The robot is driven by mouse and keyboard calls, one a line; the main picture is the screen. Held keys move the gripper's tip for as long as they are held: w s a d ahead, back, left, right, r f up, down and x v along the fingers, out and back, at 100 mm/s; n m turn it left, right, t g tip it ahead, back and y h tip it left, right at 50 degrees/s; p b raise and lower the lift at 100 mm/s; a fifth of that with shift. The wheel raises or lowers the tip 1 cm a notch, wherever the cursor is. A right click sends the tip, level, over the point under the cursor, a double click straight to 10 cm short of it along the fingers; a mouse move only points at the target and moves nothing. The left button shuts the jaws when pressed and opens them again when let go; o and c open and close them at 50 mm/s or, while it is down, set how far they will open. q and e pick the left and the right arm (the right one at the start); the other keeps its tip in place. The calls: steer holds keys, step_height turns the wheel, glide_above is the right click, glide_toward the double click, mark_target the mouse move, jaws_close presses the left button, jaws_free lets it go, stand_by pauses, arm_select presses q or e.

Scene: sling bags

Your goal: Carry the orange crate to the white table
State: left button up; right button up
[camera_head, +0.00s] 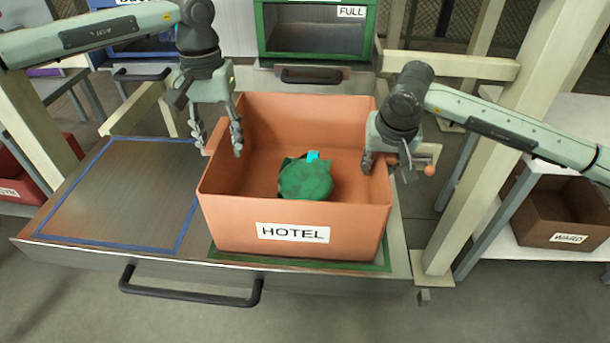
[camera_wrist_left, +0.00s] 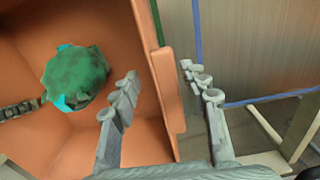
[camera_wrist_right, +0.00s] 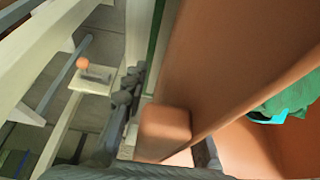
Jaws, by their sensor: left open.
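The orange crate (camera_head: 295,238), labelled HOTEL, stands upright on a metal work surface (camera_head: 60,248). A green bundle with a bright blue patch (camera_head: 305,180) lies inside it. My left gripper (camera_head: 217,148) is open at the crate's left side, one finger inside the wall and one outside. In the left wrist view the crate's rim block (camera_wrist_left: 165,95) lies between its fingers with gaps. My right gripper (camera_head: 388,165) straddles the right wall. In the right wrist view a rim block (camera_wrist_right: 165,128) lies between its fingers; the inner finger is mostly hidden, so contact is unclear.
A bare blue-outlined area (camera_head: 120,195) lies left of the crate; a green outline (camera_head: 300,264) surrounds its base. A beige post (camera_head: 485,150) stands close on the right. Beyond it, a white shelf unit (camera_head: 585,125) holds a brown WARD box (camera_head: 560,215).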

arm_select(q)
steer(key=shift+f, duration=0.15)
arm_select(e)
steer(key=shift+w+f, duration=0.1)
steer(key=shift+f, duration=0.05)
arm_select(q)
steer(key=c, duration=0.7)
arm_select(e)
jaws_close()
arm_select(q)
jaws_close()
steer(key=shift+d, duration=0.1)
